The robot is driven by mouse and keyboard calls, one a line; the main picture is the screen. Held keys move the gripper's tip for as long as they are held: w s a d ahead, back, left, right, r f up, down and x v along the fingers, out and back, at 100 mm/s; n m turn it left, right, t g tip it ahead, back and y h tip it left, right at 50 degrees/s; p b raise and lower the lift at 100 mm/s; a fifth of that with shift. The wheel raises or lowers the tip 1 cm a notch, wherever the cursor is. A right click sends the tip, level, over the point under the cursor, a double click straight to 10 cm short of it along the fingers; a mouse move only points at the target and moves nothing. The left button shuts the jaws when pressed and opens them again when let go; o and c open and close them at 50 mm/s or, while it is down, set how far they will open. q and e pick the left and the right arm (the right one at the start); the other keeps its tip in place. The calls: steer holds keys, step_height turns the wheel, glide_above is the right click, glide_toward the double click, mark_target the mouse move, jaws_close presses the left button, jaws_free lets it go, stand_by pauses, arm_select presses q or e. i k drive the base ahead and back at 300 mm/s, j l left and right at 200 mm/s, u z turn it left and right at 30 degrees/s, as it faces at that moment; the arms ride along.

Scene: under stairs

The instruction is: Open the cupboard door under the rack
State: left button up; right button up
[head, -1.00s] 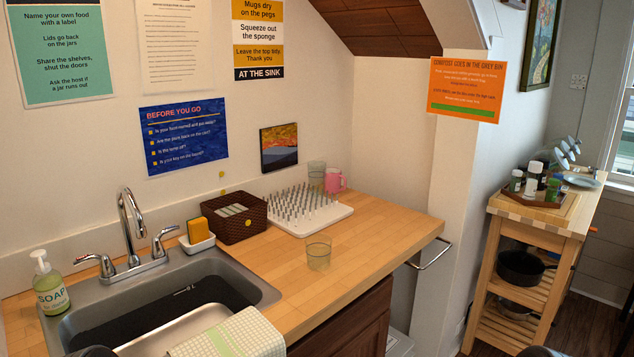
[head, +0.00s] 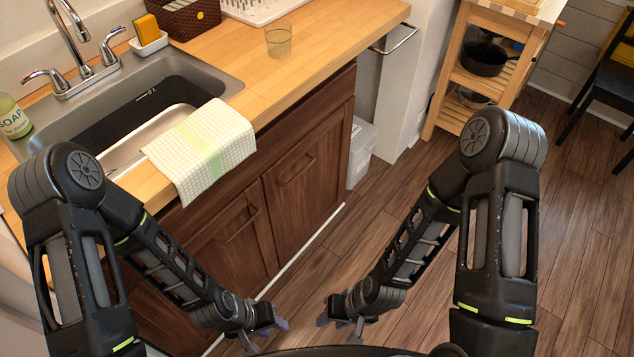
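The white peg rack (head: 262,8) stands on the wooden counter, cut off by the top edge of the head view. Below the counter are two dark brown cupboard doors, both closed. The right door (head: 318,200), on the rack's side, has a bar handle (head: 296,168) near its top. The left door (head: 205,255) has a similar handle (head: 240,224). My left gripper (head: 264,334) is low in front of the cupboard, apart from the doors. My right gripper (head: 338,328) is low over the floor to its right. Both are small and partly hidden, so their openings are unclear.
A checked towel (head: 205,150) hangs over the counter edge by the sink (head: 150,100). A glass (head: 278,40) stands on the counter (head: 330,40). A pale bin (head: 361,150) is right of the cupboard; a wooden trolley (head: 450,110) stands beyond. Floor before the doors is clear.

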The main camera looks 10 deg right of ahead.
mark_target(302, 189)
steer(key=i+l, duration=0.2)
steer(key=l, duration=0.15)
steer(key=i+l+u, duration=0.2)
steer(key=l, duration=0.15)
steer(key=u, duration=1.35)
